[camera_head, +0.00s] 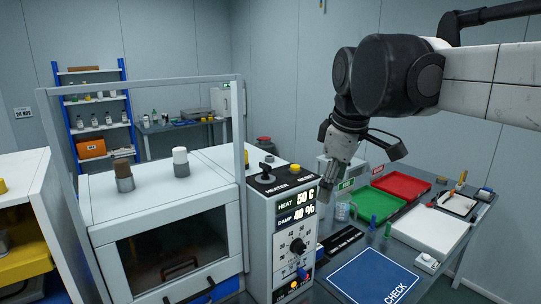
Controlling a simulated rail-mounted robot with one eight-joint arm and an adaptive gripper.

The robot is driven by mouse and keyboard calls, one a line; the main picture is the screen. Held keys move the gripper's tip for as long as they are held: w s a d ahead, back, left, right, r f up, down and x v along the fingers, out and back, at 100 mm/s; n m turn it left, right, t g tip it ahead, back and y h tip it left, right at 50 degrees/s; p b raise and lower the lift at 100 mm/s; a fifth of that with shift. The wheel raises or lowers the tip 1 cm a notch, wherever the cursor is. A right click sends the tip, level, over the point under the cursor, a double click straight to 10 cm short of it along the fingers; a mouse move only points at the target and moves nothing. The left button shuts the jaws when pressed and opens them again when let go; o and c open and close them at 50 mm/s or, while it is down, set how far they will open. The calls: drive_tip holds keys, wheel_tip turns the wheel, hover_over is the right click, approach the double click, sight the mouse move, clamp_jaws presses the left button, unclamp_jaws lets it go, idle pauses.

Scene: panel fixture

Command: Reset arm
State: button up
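My gripper (325,190) hangs from my arm, which reaches in from the upper right. Its fingers point down, just right of the upper part of the control panel (283,245). The fingers are small and dark here, and I see nothing clearly held; their opening cannot be made out. The panel display (297,205) reads HEAT 50 C and DAMP 40 %. On the panel top are a black HEATER switch (265,172) and a yellow button (295,168) beside a partly legible label. I cannot tell whether the gripper touches the panel.
A white chamber (160,215) with a dark window stands left of the panel. On the bench at right are a blue CHECK mat (374,277), a green tray (376,207), a red tray (402,186), a white board (430,232) and a clear beaker (343,209). Space above the mat is clear.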

drive_tip(key=s+d+f+m+t+b, duration=0.1)
drive_tip(key=s+d+f+m, duration=0.2)
drive_tip(key=s+f, duration=0.6)
drive_tip(key=s+d+f+m+t+b, duration=0.2)
drive_tip(key=s+d+f+m, duration=0.2)
drive_tip(key=s+f+m, duration=0.4)
wheel_tip(320, 180, down, 4)
drive_tip(key=shift+s+f+m+h+b, duration=0.2)
drive_tip(key=shift+s+m+h+b, duration=0.1)
drive_tip(key=shift+s, duration=0.3)
